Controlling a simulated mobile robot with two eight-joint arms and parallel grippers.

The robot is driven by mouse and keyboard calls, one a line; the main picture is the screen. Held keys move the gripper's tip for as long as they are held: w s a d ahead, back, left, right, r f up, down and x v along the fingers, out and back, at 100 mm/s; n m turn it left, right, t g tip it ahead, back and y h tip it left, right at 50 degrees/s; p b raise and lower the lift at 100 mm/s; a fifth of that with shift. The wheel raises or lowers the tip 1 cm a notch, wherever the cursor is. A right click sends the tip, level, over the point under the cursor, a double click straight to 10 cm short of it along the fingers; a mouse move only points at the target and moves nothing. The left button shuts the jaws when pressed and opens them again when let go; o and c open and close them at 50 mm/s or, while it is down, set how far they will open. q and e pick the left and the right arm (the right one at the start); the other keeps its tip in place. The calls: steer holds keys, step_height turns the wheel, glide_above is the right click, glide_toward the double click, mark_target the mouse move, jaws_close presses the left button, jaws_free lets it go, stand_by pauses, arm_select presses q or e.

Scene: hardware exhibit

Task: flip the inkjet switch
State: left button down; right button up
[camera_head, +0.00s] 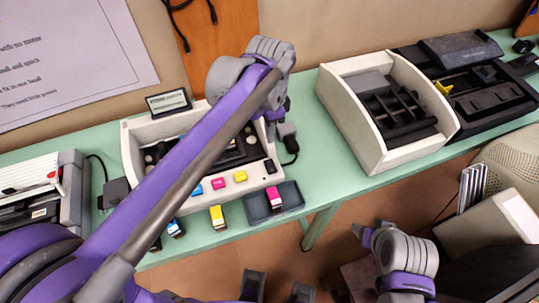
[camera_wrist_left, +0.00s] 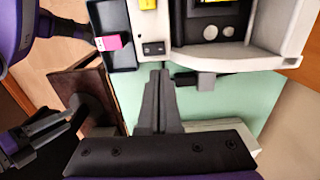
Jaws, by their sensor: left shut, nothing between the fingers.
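The opened inkjet printer (camera_head: 258,178) is a white case on the green table, with colored cartridges along its front. Its small black rocker switch (camera_head: 270,166) sits at the front right corner and also shows in the left wrist view (camera_wrist_left: 153,48). My left gripper (camera_wrist_left: 160,76) is shut and empty, its fingertips just short of the switch in the left wrist view with a small gap in the picture. In the head view my left arm covers much of the printer.
A dark tray (camera_head: 292,196) with a magenta cartridge (camera_head: 274,198) lies in front of the switch. A white box with black compartments (camera_head: 350,115) stands to the right, with bare table between.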

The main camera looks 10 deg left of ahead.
mark_target(269, 162)
arm_select(q)
step_height(269, 162, down, 11)
steer(key=shift+f+b, duration=0.1)
steer(key=shift+b, duration=0.25)
steer(key=shift+a, duration=0.1)
